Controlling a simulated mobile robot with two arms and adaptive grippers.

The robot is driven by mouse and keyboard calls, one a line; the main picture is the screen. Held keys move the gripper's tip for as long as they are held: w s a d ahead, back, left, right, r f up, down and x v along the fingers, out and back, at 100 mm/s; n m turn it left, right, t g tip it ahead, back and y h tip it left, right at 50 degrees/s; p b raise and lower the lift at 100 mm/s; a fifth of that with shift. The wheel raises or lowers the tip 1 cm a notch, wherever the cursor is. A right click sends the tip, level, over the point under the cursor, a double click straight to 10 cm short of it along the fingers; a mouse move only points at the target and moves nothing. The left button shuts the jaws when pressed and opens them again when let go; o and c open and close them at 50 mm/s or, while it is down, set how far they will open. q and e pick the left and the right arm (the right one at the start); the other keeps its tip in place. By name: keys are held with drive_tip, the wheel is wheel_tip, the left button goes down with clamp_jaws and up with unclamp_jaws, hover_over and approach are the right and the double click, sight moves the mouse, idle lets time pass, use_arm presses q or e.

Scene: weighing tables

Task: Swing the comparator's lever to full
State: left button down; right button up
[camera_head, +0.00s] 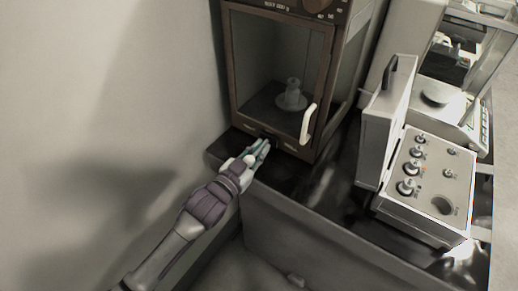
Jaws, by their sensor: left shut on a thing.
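The comparator (229,62) is a tall brown-framed glass cabinet on a dark table, with its door closed and a weight (292,92) on the round pan inside. My left gripper (264,146) reaches in from the left to the front of the cabinet's base. It is shut on a small dark part there, which looks like the lever (272,140). The fingers hide most of the lever, so its exact angle is hard to tell. My right gripper is not in view.
A pale curved door handle (307,124) sticks out just right of the gripper. An open weight box (425,195) with several weights stands to the right, with another balance (440,93) behind it. The dark table (314,201) has bare room in front. A wall is at left.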

use_arm(q)
drive_tip(key=shift+s+d+r+n+y, duration=0.1)
drive_tip(key=shift+d+r+n+y, duration=0.1)
drive_tip(key=shift+n+y, duration=0.15)
drive_tip(key=shift+f+n+t+y+p, duration=0.15)
drive_tip(key=shift+n+t+y+p, duration=0.2)
drive_tip(key=shift+t+y, duration=0.25)
drive_tip(key=c, duration=1.2)
unclamp_jaws()
drive_tip(key=v, duration=1.2)
